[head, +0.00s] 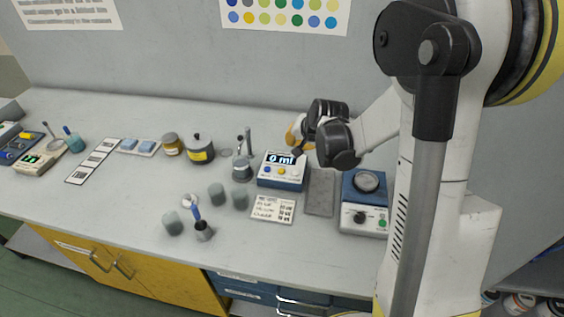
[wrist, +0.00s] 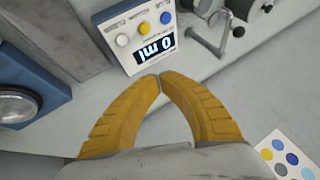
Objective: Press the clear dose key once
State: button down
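The dosing unit (head: 282,183) is a blue and white box on the bench. Any key labels are too small to read, so I cannot tell which is the clear dose key. My gripper (wrist: 160,76) has its yellow fingertips together, empty, near the display end of the unit. In the head view a yellow finger (head: 294,132) shows behind the unit.
A blue-and-white device with a round dark plate (head: 367,182) stands right of a grey mat (head: 320,192). A metal stand (head: 242,168) is close on the unit's left. A printed card (head: 273,209) lies in front. Grey cups (head: 217,194) stand further left.

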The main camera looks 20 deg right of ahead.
jog(key=shift+w+d+f, duration=0.1)
jog(key=shift+w+f, duration=0.2)
jog(key=shift+f, duration=0.3)
jog(key=b, duration=0.7)
send_near(291, 168)
jog(key=x, duration=0.5)
jog(key=shift+w+r, duration=0.1)
jog(key=shift+w, duration=0.3)
dwell(0.4)
jog(key=shift+f, duration=0.4)
jog(key=shift+f+b, duration=0.4)
jog(key=shift+b, duration=0.25)
jog(key=shift+r, duration=0.15)
dwell(0.4)
jog(key=shift+r+p, duration=0.55)
jog(key=shift+r, duration=0.15)
